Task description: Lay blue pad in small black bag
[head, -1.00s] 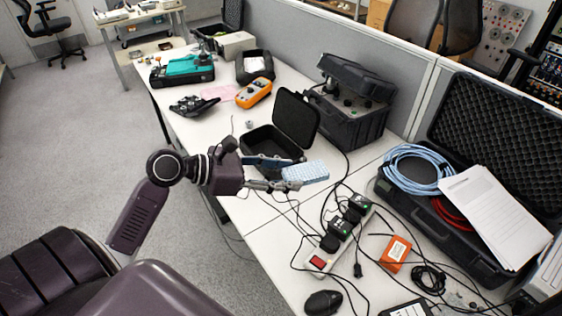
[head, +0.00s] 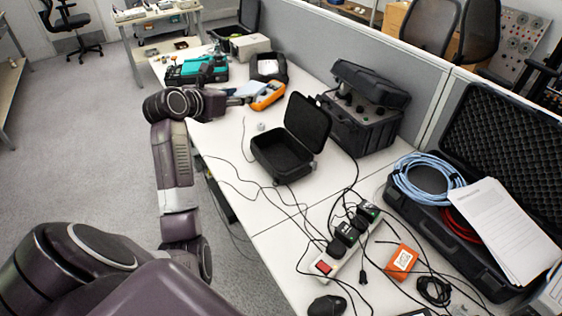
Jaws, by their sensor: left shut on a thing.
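My left gripper (head: 238,99) is at the far part of the bench, beside the orange multimeter. It is shut on the blue pad (head: 250,89), which shows as a small pale-blue patch at the fingertips, partly hidden by the gripper. The small black bag (head: 285,71) stands open just beyond the pad, with a greyish inside. The pad looks apart from the bag, on its near-left side; its height above the bench is hard to judge. My right gripper is not in view.
The orange multimeter (head: 268,96) lies right by the gripper. A teal-and-black case (head: 198,70) stands behind it. An open black case (head: 283,155) with raised lid is nearer. Cables and a power strip (head: 335,258) clutter the near bench.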

